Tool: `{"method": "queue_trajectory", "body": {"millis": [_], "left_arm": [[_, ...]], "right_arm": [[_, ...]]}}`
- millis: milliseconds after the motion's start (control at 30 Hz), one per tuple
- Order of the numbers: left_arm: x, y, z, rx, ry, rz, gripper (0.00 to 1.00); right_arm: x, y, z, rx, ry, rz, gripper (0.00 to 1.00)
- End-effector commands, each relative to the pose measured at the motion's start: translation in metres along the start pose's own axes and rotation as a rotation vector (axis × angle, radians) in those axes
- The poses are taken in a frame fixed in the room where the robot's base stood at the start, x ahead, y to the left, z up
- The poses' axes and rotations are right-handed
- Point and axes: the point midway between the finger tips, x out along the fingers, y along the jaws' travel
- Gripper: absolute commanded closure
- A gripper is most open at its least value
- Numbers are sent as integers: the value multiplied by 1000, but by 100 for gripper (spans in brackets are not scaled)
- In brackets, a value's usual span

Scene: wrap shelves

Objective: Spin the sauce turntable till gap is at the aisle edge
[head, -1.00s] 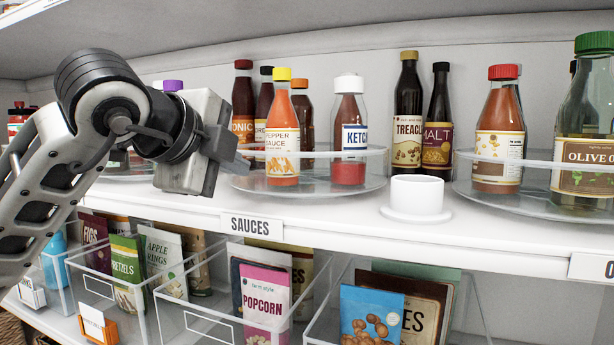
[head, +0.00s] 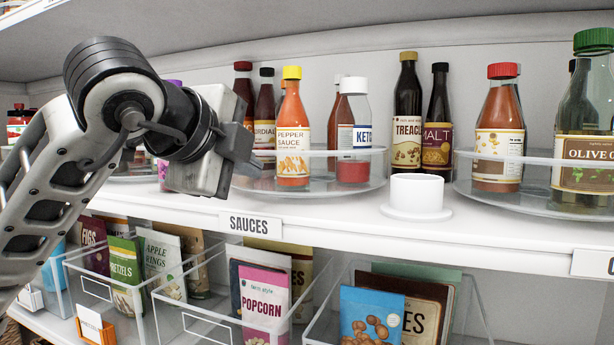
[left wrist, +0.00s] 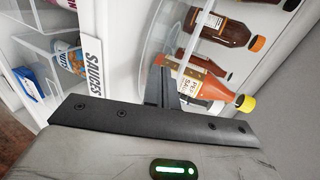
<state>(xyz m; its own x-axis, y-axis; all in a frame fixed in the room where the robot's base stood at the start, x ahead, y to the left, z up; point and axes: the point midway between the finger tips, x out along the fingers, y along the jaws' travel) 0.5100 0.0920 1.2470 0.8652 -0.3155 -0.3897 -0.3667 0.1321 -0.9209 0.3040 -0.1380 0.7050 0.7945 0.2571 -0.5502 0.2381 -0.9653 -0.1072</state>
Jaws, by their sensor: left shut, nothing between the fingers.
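The sauce turntable (head: 338,189) is a clear round tray with a raised rim, on the shelf behind the SAUCES label (head: 250,224). A yellow-capped pepper sauce bottle (head: 293,145) stands front-left and a white-capped ketchup bottle (head: 354,135) to its right. Darker bottles (head: 265,110) stand behind. My left gripper (head: 250,166) is shut and empty at the turntable's left front. In the left wrist view its fingertips (left wrist: 162,65) overlap the rim beside the pepper sauce bottle; I cannot tell whether they touch. The turntable's left part is hidden behind my gripper. My right gripper is out of view.
A white cup on a round base (head: 416,195) stands right of the turntable. Another turntable (head: 540,203) with an olive oil bottle (head: 588,125) is further right. Clear bins of snack packets (head: 265,300) sit below. An upper shelf (head: 300,20) hangs overhead.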

Motion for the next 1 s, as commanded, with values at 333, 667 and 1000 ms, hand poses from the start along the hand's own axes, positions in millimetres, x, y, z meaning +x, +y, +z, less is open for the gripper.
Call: {"method": "queue_trajectory", "body": {"millis": [333,667,1000], "left_arm": [[1,0,-4,1,1,0,100],[3,-1,-21,0,-1,0,100],[4,-2,-22,-1,-2,0,100]], "right_arm": [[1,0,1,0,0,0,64],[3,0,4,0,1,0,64],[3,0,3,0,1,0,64]]}}
